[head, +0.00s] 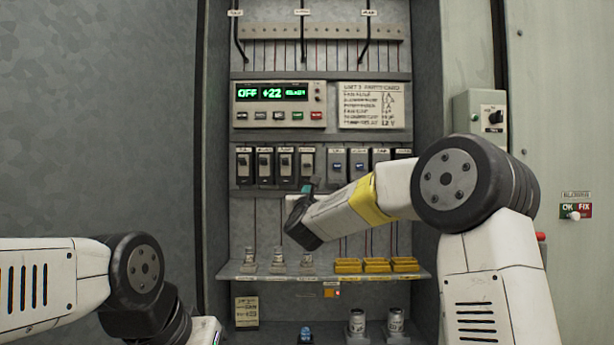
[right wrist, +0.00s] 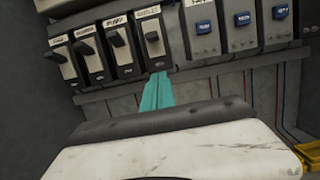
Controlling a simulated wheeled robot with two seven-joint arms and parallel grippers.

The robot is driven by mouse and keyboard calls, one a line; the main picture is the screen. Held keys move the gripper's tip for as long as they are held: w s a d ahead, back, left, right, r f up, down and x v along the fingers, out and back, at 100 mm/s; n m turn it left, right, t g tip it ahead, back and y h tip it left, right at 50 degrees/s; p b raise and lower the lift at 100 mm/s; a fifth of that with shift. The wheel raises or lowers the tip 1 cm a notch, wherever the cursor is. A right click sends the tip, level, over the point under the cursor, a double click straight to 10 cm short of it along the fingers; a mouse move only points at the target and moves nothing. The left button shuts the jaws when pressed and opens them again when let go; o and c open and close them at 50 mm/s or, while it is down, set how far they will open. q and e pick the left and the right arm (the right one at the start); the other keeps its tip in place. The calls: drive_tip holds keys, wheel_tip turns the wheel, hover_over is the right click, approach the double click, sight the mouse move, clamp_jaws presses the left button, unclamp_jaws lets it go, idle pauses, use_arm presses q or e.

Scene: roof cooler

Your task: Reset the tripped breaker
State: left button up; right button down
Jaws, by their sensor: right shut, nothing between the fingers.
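A row of breakers runs across the middle of the open cabinet. Several black breakers (head: 265,165) are on the left and several grey ones with blue switches (head: 358,163) on the right. In the right wrist view the rightmost black breaker (right wrist: 152,38) has a small dark lever that looks set differently from its neighbours (right wrist: 115,38); I cannot read its label. My right gripper (head: 312,183) has teal fingers, shut and empty. The right wrist view shows the fingertips (right wrist: 158,80) just below that rightmost black breaker; contact cannot be told.
A display panel (head: 278,104) above the breakers reads OFF and +22. Below is a shelf (head: 330,275) with small silver-topped parts (head: 278,260) and yellow blocks (head: 376,265). Cabinet side walls close in left and right. A knob box (head: 490,117) is outside right.

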sight(307, 165)
drive_tip(key=x, duration=0.4)
drive_tip(key=shift+f, duration=0.1)
drive_tip(key=r, duration=0.3)
drive_tip(key=shift+s, duration=0.25)
drive_tip(key=shift+r, duration=0.55)
